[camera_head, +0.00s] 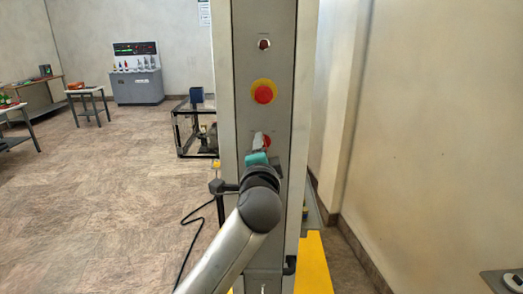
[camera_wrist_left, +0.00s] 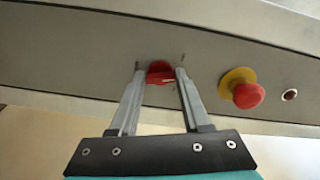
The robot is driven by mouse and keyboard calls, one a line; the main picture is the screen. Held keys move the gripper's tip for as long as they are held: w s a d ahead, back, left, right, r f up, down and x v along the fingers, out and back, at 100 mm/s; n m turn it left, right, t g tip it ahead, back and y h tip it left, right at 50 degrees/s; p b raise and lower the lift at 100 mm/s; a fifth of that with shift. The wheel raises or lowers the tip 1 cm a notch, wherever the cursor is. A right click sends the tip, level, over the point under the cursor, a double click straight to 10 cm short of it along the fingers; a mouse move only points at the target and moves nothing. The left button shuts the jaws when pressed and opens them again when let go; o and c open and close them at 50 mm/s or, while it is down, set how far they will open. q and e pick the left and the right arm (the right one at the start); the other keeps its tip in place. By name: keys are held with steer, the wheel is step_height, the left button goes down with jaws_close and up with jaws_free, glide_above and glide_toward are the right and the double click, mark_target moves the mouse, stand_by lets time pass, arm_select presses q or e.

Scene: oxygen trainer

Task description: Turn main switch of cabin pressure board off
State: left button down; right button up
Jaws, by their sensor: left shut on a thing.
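The cabin pressure board is a tall grey panel (camera_head: 282,55) in the middle of the head view. Its red main switch (camera_head: 267,141) sits low on the panel, partly hidden behind my left gripper (camera_head: 258,141). In the left wrist view the red switch (camera_wrist_left: 159,68) shows between the two fingertips of my left gripper (camera_wrist_left: 160,76), which is shut on it. The switch's exact angle is hard to tell. My right gripper is in neither view.
A red emergency button on a yellow ring (camera_head: 264,92) is above the switch, with a small round indicator (camera_head: 264,44) higher up. A black cable (camera_head: 187,235) hangs at the panel's left. A yellow base part (camera_head: 313,265) is at lower right. Tables and a console (camera_head: 138,88) stand far back left.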

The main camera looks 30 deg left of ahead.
arm_select(q)
steer(key=n, duration=0.6)
steer(key=shift+f, duration=0.15)
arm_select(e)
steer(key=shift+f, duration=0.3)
arm_select(q)
steer(key=shift+c, duration=1.8)
jaws_free()
